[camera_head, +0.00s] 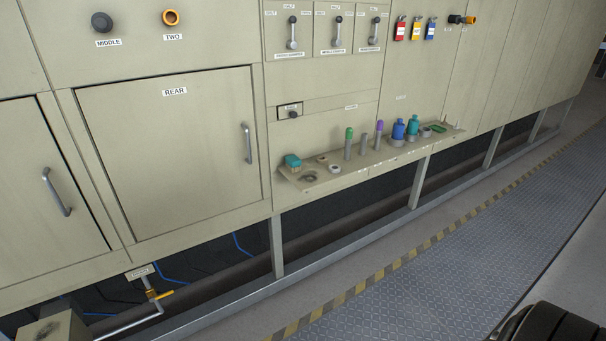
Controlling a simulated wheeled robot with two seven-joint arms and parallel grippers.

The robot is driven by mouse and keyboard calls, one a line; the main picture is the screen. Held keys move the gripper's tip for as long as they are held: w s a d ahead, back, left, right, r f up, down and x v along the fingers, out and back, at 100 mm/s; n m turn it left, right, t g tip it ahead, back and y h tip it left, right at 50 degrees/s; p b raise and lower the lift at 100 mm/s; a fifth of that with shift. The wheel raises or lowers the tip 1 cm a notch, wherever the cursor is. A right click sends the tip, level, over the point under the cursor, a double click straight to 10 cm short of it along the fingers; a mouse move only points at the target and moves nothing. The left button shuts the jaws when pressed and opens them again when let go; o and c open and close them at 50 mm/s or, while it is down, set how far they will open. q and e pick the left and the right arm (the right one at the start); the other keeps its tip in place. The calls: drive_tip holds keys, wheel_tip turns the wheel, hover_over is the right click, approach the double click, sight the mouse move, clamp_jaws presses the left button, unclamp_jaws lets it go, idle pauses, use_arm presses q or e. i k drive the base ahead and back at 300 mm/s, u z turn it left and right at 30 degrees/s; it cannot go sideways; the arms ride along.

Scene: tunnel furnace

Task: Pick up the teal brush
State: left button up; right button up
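A small teal block-shaped item (292,160), which looks like the teal brush, sits at the left end of the narrow shelf (330,181) on the beige furnace front. Its lower part looks brownish; bristles are too small to make out. A second teal item (413,125), shaped more like a bottle, stands further right on the shelf beside a blue bottle (398,130). Neither of my grippers is in view.
Green-topped (348,144) and purple-topped (379,135) cylinders stand mid-shelf, with small round items near the left end. Levers (337,33) and coloured tags (400,30) are above. Closed doors with handles (248,143) lie left. A striped-edge metal walkway (430,270) runs in front.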

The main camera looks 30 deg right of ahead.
sight(294, 163)
drive_tip(key=k, duration=0.95)
drive_tip(key=z, duration=0.6)
drive_tip(key=i, duration=0.6)
drive_tip(key=z, duration=0.9)
drive_tip(key=i, duration=0.95)
drive_tip(key=u, duration=0.75)
drive_tip(key=i, duration=0.65)
drive_tip(key=u, duration=0.6)
